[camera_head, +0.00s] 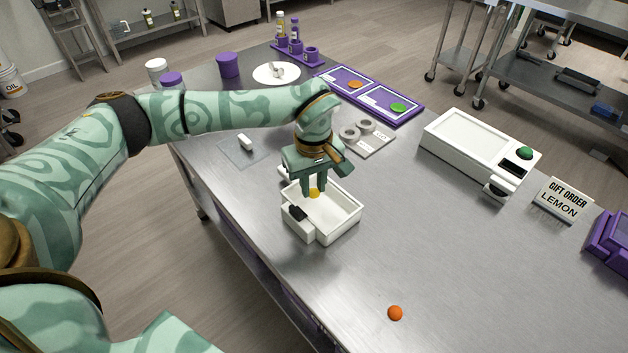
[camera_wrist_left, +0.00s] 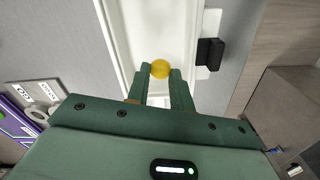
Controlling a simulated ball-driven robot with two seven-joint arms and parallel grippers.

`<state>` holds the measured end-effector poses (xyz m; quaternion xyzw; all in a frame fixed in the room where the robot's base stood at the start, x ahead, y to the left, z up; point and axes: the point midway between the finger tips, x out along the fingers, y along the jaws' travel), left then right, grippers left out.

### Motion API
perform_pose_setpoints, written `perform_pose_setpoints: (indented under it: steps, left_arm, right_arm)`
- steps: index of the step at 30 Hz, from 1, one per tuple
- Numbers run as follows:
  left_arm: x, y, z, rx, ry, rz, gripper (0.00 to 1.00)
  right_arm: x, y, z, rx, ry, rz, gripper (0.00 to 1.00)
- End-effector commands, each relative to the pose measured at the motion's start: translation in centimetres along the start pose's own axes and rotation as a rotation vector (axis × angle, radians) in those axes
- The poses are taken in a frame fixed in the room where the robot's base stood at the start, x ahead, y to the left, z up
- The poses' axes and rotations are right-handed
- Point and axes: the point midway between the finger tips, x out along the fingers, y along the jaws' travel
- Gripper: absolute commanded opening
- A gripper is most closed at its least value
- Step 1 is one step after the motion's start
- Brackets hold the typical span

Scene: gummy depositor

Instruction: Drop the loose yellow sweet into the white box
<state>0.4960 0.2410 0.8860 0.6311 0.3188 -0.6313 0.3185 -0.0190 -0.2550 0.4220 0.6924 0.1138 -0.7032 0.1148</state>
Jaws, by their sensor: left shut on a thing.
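My left gripper (camera_head: 314,190) is shut on the yellow sweet (camera_head: 314,193), which shows between its fingertips. The gripper points down over the white box (camera_head: 345,229), an open tray with a black part on its near left side. In the left wrist view the yellow sweet (camera_wrist_left: 160,69) sits at the fingertips, with the white interior of the box (camera_wrist_left: 188,30) beyond it. I cannot tell the exact gap between the sweet and the box floor. My right gripper is not in view.
An orange sweet (camera_head: 395,313) lies loose on the metal table near its front. A white machine (camera_head: 470,146) with a green button and a "GIFT ORDER LEMON" sign (camera_head: 562,200) stand to the right. A purple tray (camera_head: 415,117) holds orange and green sweets behind. The table's middle right is clear.

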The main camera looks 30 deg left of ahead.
Motion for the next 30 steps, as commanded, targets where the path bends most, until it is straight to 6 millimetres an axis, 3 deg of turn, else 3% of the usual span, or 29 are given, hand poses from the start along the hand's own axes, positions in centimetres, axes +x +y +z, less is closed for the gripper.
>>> perform_pose_setpoints:
  steps: [1, 3, 14, 17, 30]
  left_arm:
    - [-0.1, 0.0, 0.0, 0.000, 0.000, 0.000, 0.28]
    - [0.0, 0.0, 0.0, 0.000, 0.000, 0.000, 0.47]
    - [-0.6, 0.0, 0.0, 0.000, 0.001, 0.001, 0.48]
    - [-2.2, 0.0, 0.0, 0.000, 0.002, 0.003, 0.48]
    - [-13.5, 0.0, -0.1, 0.000, 0.003, 0.004, 0.48]
  right_arm:
    - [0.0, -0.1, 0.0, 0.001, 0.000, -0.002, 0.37]
    - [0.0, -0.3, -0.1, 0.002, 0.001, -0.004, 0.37]
    - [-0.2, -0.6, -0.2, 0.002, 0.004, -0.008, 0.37]
    - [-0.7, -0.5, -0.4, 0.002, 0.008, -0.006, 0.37]
    - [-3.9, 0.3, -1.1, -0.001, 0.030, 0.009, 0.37]
